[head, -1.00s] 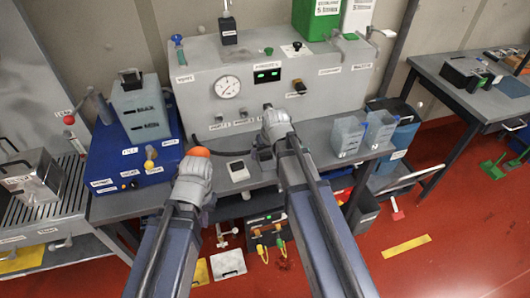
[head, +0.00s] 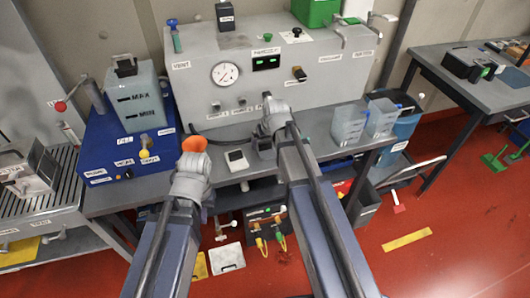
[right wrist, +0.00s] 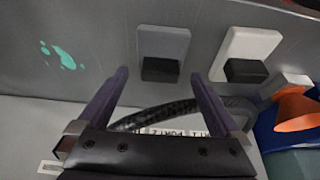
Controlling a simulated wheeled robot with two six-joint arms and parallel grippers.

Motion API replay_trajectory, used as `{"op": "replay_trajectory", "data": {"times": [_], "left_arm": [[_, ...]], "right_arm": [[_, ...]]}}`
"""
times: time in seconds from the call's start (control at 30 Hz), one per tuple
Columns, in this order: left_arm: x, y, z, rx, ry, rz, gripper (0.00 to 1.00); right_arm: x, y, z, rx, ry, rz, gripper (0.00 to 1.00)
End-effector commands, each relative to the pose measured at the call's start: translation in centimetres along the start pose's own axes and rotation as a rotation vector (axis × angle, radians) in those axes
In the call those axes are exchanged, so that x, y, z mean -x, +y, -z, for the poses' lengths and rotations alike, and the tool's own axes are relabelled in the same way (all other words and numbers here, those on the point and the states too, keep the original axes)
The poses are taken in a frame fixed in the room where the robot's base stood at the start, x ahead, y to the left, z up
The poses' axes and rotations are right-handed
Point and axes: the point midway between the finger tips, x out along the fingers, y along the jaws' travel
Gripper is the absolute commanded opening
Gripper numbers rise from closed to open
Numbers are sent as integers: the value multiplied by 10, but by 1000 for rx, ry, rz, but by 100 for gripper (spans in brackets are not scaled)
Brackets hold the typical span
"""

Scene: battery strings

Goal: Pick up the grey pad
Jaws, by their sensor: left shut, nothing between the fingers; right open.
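The grey pad (right wrist: 165,42) is a flat grey plate with a black block at its lower edge in the right wrist view. It lies on the bench just beyond the fingertips, roughly in line with the gap between them. In the head view it shows partly (head: 265,153), just below my right gripper (head: 270,112), which hides some of it. My right gripper is open, and both fingers show in the right wrist view (right wrist: 162,82) with no pad between them. My left gripper (head: 192,160) is shut and empty, left of the pads.
A similar white pad (head: 237,161) lies left of the grey one. An orange cone-shaped piece (head: 194,144) shows by my left gripper. A grey gauge panel (head: 290,80) stands behind, a blue box (head: 115,155) to the left, clear containers (head: 348,124) to the right. A dark cable (right wrist: 175,113) runs under my right fingers.

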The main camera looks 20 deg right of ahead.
Motion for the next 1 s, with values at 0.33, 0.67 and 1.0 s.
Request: {"op": "replay_trajectory", "data": {"times": [0.33,0.67,1.0], "left_arm": [[-33,3,2,0,0,0,0],[-31,3,2,0,0,0,0],[-31,3,2,0,0,0,0]], "right_arm": [[-35,0,-1,0,0,0,100],[-33,0,-1,0,0,0,82],[-33,0,-1,0,0,0,44]]}}
